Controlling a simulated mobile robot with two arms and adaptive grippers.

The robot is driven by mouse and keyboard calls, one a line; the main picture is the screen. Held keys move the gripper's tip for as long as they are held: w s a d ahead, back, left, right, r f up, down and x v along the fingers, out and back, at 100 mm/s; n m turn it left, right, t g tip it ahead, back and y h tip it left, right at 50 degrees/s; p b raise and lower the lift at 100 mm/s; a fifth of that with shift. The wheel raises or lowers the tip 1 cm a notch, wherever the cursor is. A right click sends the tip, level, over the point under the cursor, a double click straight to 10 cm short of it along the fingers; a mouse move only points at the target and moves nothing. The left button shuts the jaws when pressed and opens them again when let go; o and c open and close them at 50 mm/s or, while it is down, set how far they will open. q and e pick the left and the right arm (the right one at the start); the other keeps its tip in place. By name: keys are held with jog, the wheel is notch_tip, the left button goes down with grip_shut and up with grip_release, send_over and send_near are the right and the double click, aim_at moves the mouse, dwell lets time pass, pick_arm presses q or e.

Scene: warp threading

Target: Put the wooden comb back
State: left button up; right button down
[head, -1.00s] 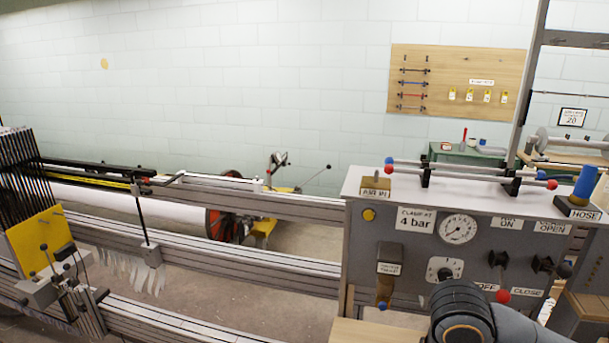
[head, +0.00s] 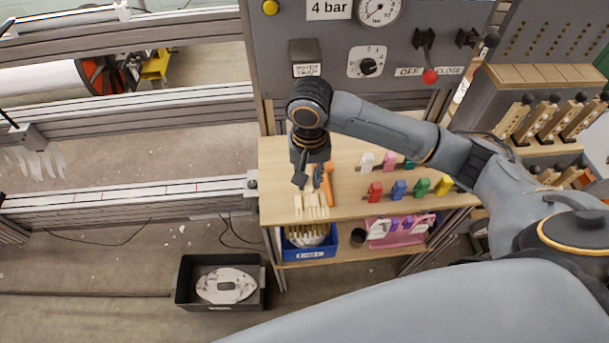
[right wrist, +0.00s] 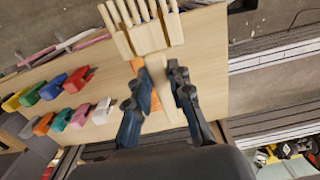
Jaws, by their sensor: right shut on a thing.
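The wooden comb (head: 312,205) is pale with several tines and lies at the front left of the wooden shelf top (head: 275,160) in the head view. My right gripper (head: 309,182) is above its handle. In the right wrist view, the gripper (right wrist: 162,80) is shut on the handle of the comb (right wrist: 143,33), with the tines pointing away from the fingers. Whether the comb touches the shelf or is just above it, I cannot tell. My left gripper is not in view.
An orange tool (head: 331,188) lies close beside the comb. Coloured clips, including a red one (head: 375,192), stand to the right. Below are a blue bin (head: 289,254) and a pink tray (head: 405,238). A black crate (head: 187,285) stands on the floor. The grey panel (head: 290,25) rises behind.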

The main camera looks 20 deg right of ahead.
aim_at(307, 167)
jog(key=w+f, duration=0.1)
jog(key=w+d+f, duration=0.1)
jog(key=w+f, duration=0.1)
jog(key=shift+w, duration=0.3)
jog(key=w+f, duration=0.2)
jog(key=f, duration=0.1)
jog(key=shift+w+d+f, duration=0.1)
jog(key=shift+w+d, duration=0.2)
jog(key=shift+d, duration=0.05)
jog(key=shift+w+f, duration=0.15)
jog(key=shift+f, duration=0.1)
notch_tip(307, 167, down, 2)
jog(key=shift+f, duration=0.2)
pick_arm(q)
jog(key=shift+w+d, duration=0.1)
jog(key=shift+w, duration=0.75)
pick_arm(e)
jog(key=shift+f, duration=0.3)
jog(key=shift+f, duration=0.15)
jog(key=c, duration=1.4)
grip_release()
jog(key=shift+o, duration=1)
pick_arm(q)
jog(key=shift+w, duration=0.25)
